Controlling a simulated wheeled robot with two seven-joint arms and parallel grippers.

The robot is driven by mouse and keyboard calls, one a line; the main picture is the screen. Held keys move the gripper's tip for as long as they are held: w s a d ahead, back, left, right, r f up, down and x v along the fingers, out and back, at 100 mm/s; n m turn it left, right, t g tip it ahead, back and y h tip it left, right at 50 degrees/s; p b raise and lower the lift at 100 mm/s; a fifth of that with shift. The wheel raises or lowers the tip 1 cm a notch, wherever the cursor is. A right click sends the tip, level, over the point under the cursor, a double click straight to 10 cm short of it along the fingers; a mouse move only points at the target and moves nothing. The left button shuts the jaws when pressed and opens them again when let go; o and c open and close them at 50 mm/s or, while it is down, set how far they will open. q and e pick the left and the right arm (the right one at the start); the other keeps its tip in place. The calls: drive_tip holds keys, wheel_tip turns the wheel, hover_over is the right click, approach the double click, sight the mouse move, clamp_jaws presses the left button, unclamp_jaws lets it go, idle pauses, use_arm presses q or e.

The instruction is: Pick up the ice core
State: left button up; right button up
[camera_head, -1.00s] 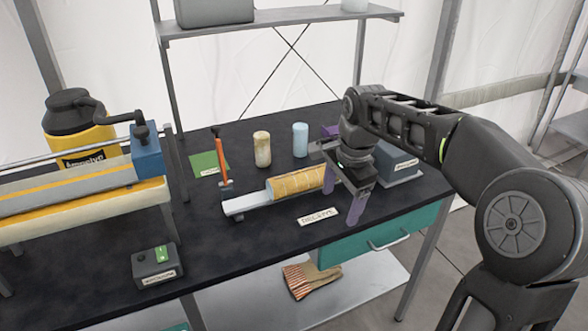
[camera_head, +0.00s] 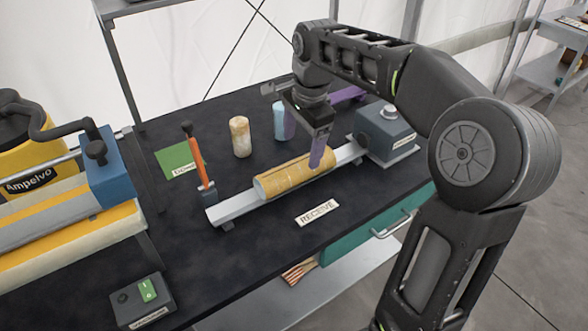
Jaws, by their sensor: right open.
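A tan, patchy cylinder (camera_head: 285,178) lies lengthwise on a pale metal rail (camera_head: 235,208), behind the RECEIVE label; it looks like the core. My right gripper (camera_head: 305,148) is open, with its purple fingers pointing down over the cylinder's right end. One finger is on the near side and overlaps the cylinder in the picture. The other is farther back, close to an upright light blue cylinder (camera_head: 279,121). Whether either finger touches the core cannot be told. A shorter upright tan cylinder (camera_head: 240,137) stands behind the rail. My left gripper is not in view.
An orange-handled tool (camera_head: 196,155) stands at the rail's left end. A grey box (camera_head: 385,130) sits at its right end. A yellow and blue machine (camera_head: 110,175) fills the left side, with a switch box (camera_head: 142,300) in front. The black tabletop before the rail is mostly clear.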

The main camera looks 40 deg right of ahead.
sight(298, 163)
drive_tip(key=shift+w+f, duration=0.25)
drive_tip(key=shift+f, duration=1.05)
drive_tip(key=f, duration=0.5)
drive_tip(key=shift+w+a+f+p, duration=0.1)
drive_tip(key=shift+w+p, duration=0.2)
drive_tip(key=shift+p, duration=0.05)
drive_tip(key=shift+c, duration=0.2)
clamp_jaws()
